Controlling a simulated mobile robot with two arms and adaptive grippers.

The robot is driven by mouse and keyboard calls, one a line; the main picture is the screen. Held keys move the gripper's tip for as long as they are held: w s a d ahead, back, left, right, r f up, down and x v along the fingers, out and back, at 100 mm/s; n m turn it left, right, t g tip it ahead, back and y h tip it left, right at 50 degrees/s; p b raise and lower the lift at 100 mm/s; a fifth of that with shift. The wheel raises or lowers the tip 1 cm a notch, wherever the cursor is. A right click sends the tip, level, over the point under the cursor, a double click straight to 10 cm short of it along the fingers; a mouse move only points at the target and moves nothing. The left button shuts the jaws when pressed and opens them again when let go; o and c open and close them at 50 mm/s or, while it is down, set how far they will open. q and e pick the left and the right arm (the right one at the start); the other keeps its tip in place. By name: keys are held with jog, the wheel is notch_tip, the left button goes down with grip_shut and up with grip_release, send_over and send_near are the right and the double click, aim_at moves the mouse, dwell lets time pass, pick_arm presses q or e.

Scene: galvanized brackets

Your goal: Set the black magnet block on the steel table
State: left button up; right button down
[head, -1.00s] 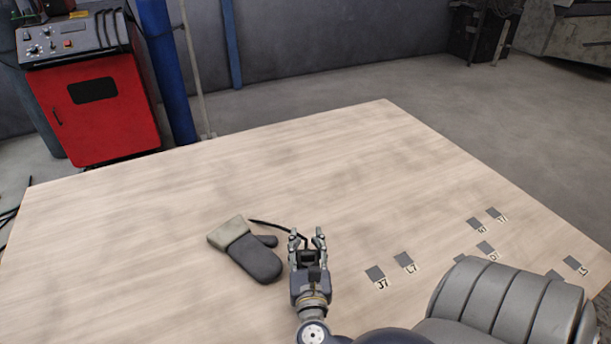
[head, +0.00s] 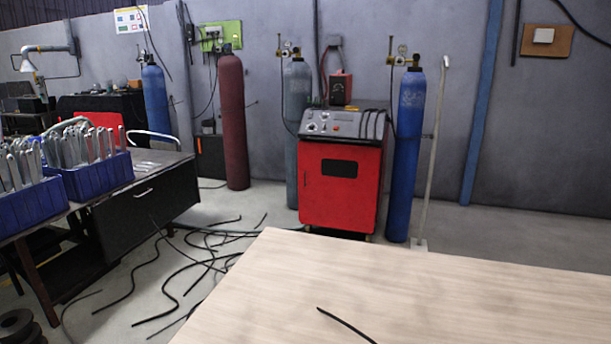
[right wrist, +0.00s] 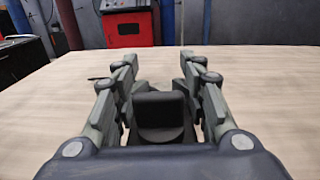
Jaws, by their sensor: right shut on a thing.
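A dark block (right wrist: 160,112), which looks like the black magnet block, sits between the fingers of my right gripper (right wrist: 158,72) in the right wrist view. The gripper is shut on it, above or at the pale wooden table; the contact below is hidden. A dark table with a metal-looking top (head: 145,212), probably the steel table, stands at the left in the head view, apart from the wooden table. Neither gripper shows in the head view now. My left gripper is in neither current view.
The pale wooden tabletop (head: 270,300) fills the lower right, with a thin black strip (head: 345,325) on it. Blue bins (head: 100,180) of grey brackets crowd the dark table's left part. Loose black cables (head: 190,265) lie on the floor between the tables. A red machine (head: 340,185) stands behind.

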jog(key=s+a+r+n+y, duration=0.2)
jog(key=a+r+y, duration=0.2)
jog(key=a, duration=0.1)
jog(key=shift+s+a+r, duration=0.25)
jog(key=shift+a+r, duration=0.05)
jog(key=shift+a, duration=0.05)
dwell(0.3)
